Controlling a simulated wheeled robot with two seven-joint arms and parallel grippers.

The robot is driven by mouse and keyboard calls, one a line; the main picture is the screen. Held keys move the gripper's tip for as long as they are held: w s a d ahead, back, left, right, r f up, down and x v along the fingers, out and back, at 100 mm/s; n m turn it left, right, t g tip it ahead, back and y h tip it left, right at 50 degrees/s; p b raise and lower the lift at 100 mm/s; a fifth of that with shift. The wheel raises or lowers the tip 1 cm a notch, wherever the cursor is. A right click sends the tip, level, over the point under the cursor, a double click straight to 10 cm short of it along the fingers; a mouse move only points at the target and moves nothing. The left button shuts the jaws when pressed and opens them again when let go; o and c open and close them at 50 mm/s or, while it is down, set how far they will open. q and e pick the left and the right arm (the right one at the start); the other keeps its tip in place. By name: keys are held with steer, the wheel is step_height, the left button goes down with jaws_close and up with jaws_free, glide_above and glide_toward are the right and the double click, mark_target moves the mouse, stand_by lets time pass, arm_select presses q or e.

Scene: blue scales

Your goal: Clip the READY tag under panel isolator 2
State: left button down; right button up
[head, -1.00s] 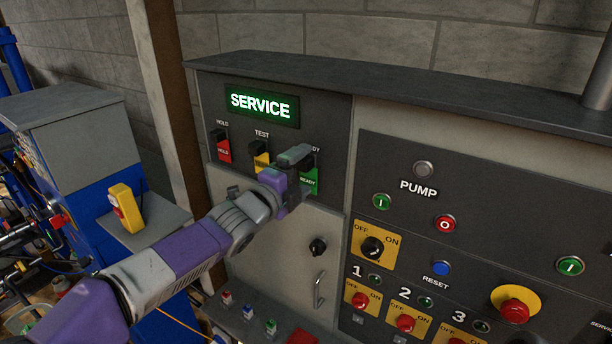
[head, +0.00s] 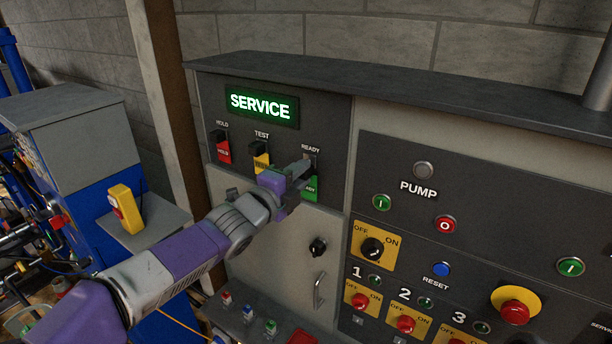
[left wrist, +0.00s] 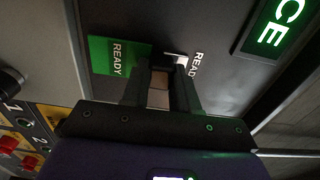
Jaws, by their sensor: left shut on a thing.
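The green READY tag (head: 312,189) is at the READY place on the dark board, partly covered by my left gripper in the head view. It shows with its lettering in the left wrist view (left wrist: 112,56). My left gripper (head: 298,174) is shut on the tag's upper part, between its fingers (left wrist: 160,90). A pale metal hook (left wrist: 177,59) is close to the fingertips; I cannot tell whether the tag still touches it. Panel isolator 2 (head: 405,324) is a red knob on a yellow plate, low in the head view. My right gripper is out of view.
The red HOLD tag (head: 223,151) and yellow TEST tag (head: 261,163) hang to the left. The SERVICE display (head: 261,105) is lit above. A cabinet handle (head: 319,290) and black knob (head: 318,247) stick out below. Isolators 1 (head: 360,301) and 3 flank isolator 2.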

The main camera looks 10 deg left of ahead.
arm_select(q)
steer(key=shift+s, duration=0.1)
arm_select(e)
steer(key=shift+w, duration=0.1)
arm_select(q)
steer(key=shift+p+v, duration=0.4)
steer(key=shift+v, duration=2.35)
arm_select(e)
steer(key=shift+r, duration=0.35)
